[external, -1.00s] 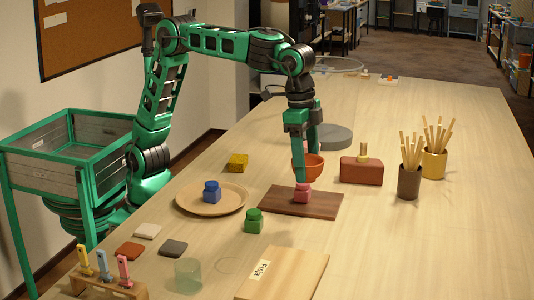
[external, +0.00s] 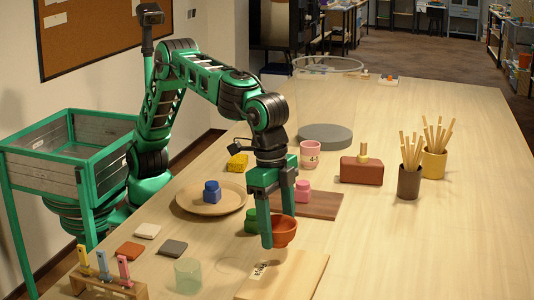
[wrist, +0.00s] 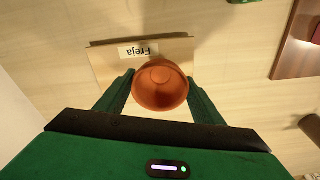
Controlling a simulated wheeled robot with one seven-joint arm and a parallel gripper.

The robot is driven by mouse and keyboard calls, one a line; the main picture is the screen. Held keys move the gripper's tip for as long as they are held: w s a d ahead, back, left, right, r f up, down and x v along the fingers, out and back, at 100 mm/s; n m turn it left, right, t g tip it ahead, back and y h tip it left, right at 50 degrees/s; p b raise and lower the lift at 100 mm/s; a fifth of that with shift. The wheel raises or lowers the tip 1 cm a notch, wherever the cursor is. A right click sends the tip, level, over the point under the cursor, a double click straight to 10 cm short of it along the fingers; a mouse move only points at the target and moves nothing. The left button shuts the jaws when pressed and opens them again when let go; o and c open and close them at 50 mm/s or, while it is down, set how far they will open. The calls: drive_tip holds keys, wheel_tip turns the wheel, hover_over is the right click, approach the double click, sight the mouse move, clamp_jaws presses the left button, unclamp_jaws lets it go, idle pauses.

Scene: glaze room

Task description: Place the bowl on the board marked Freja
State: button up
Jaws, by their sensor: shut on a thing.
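The terracotta bowl (external: 284,232) is between the fingers of my gripper (external: 268,238), which is shut on it. In the wrist view the bowl (wrist: 160,84) sits between my green fingertips (wrist: 160,95), its inside facing the camera. The light wooden board marked Freja (external: 300,272) lies at the front of the table. The bowl appears held above the board's far edge; the exact gap is hard to tell.
A dark board (external: 318,205) with a pink jar (external: 302,191) lies behind my gripper. A glass cup (external: 188,276) is left of the Freja board. The table right of the board is clear.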

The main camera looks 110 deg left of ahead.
sight(276, 247)
drive_tip(key=shift+d+f, duration=0.4)
drive_tip(key=shift+d, duration=0.3)
drive_tip(key=shift+f, duration=2)
drive_tip(key=shift+f, duration=0.15)
drive_tip(key=o, duration=1.1)
